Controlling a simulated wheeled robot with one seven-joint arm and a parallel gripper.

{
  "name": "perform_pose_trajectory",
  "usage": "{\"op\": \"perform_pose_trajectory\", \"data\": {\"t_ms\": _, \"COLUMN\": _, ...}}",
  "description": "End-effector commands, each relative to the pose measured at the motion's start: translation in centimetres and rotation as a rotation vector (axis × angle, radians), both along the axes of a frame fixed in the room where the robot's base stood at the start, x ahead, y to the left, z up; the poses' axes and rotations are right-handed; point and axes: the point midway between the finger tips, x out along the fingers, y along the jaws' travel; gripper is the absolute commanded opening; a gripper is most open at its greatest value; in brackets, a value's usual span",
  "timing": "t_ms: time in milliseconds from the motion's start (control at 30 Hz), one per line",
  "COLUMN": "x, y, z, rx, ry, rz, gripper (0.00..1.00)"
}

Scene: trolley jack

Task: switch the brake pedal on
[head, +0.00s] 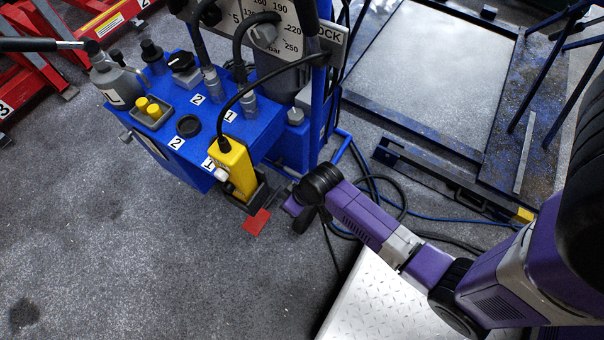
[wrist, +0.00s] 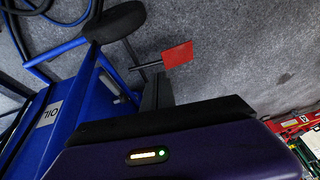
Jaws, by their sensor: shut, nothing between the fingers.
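The brake pedal looks to be the red flat plate (head: 257,221) low in front of the blue trolley unit (head: 215,130). In the wrist view the red pedal (wrist: 177,54) sits on a thin dark rod, just beyond my fingers. My gripper (head: 284,206) is right of the pedal in the head view, close to it, with its fingers mostly hidden there. In the wrist view my dark fingers (wrist: 157,90) are together and hold nothing. I cannot tell whether they touch the pedal or its rod. The pedal's on or off position is not clear.
A yellow control box (head: 232,170) hangs at the trolley's front corner above the pedal. A black pad (wrist: 115,22) is left of the pedal in the wrist view. Cables (head: 385,215) lie on the floor behind my arm. The floor left of the pedal is clear.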

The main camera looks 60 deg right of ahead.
Motion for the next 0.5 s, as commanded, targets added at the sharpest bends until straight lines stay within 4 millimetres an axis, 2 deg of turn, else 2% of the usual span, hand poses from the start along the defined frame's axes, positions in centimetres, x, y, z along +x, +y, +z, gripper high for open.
{"op": "perform_pose_trajectory", "data": {"t_ms": 33, "x": -0.8, "y": 0.0, "z": 1.2, "rx": -0.011, "ry": -0.015, "rz": -0.001, "gripper": 0.0}}
{"op": "perform_pose_trajectory", "data": {"t_ms": 200, "x": -2.6, "y": 0.1, "z": 3.7, "rx": -0.05, "ry": -0.084, "rz": -0.004, "gripper": 0.0}}
{"op": "perform_pose_trajectory", "data": {"t_ms": 500, "x": -4.4, "y": 0.4, "z": 6.9, "rx": -0.085, "ry": -0.166, "rz": -0.005, "gripper": 0.0}}
